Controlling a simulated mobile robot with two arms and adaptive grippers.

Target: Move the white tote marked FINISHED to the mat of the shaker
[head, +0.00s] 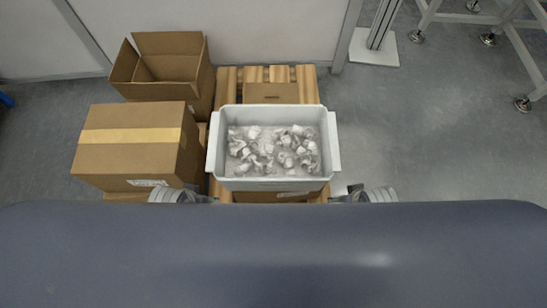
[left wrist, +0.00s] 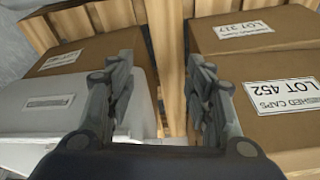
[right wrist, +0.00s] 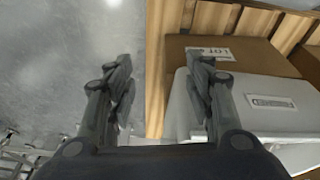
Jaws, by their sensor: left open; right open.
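A white tote (head: 332,152) full of small white caps (head: 270,150) stands on cartons on a wooden pallet. It shows at the left in the left wrist view (left wrist: 75,95) and at the right in the right wrist view (right wrist: 262,100). Its labels are too small to read. My left gripper (head: 203,197) is low at its left side, open and empty, with jaws (left wrist: 160,68) astride the gap between tote and cartons. My right gripper (head: 347,195) is low at its right side, open and empty, with one finger (right wrist: 201,85) overlapping the tote edge. The shaker and its mat are not in view.
A taped carton (head: 130,145) and an open carton (head: 165,65) stand left of the tote. A carton labelled LOT 452 (left wrist: 270,125) is close by my left gripper. The pallet (head: 226,90) shows behind the tote. Floor at the right (head: 440,130) is clear.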

